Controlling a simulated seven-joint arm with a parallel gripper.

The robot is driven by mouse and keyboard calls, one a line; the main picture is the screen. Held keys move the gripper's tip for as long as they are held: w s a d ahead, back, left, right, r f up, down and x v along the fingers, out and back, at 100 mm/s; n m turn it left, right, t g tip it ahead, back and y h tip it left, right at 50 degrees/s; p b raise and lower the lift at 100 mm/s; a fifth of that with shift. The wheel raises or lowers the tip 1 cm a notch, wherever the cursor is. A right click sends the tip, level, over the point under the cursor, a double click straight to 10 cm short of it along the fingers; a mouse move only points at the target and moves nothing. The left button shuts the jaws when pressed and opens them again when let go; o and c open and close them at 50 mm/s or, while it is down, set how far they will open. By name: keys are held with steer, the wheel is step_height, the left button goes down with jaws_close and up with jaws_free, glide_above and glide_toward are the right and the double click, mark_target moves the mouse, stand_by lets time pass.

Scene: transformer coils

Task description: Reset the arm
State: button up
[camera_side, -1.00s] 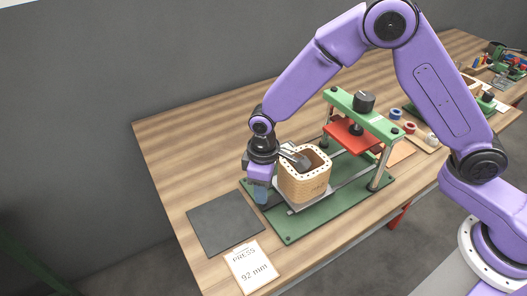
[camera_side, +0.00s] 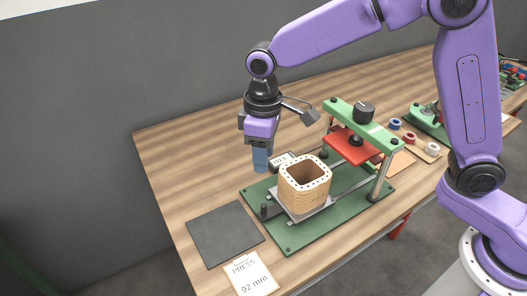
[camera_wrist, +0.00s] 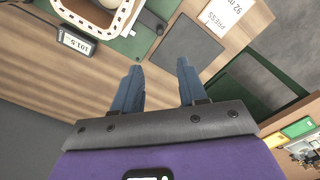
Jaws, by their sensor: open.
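My gripper (camera_side: 260,160) hangs above the table at the left rear of the press, fingers pointing down. In the wrist view my gripper (camera_wrist: 160,85) shows two blue fingers spread apart with nothing between them. A tan coil (camera_side: 304,186), square with rounded corners and a hollow middle, sits upright on the grey plate of the green press (camera_side: 345,200). The gripper is apart from the coil, up and to its left. Part of the coil (camera_wrist: 88,12) shows at the top of the wrist view. The red press plate (camera_side: 350,146) is raised, to the right of the coil.
A dark grey mat (camera_side: 225,236) lies bare at the front left. A card (camera_side: 250,274) reading "PRESS 92 mm" lies in front of it. A small display (camera_wrist: 76,40) reads about 101.5. Tape rolls (camera_side: 409,138) lie at right. The table's left rear is clear.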

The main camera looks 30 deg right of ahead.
stand_by(0.3)
steer(key=s+d+r+n, duration=0.1)
steer(key=s+d+n, duration=0.2)
steer(key=s+d, duration=1.9)
steer(key=s, duration=0.3)
steer(key=shift+s+r+n, duration=0.15)
steer(key=shift+r+n, duration=0.1)
steer(key=shift+n, duration=0.05)
steer(key=shift+d, duration=0.1)
stand_by(0.6)
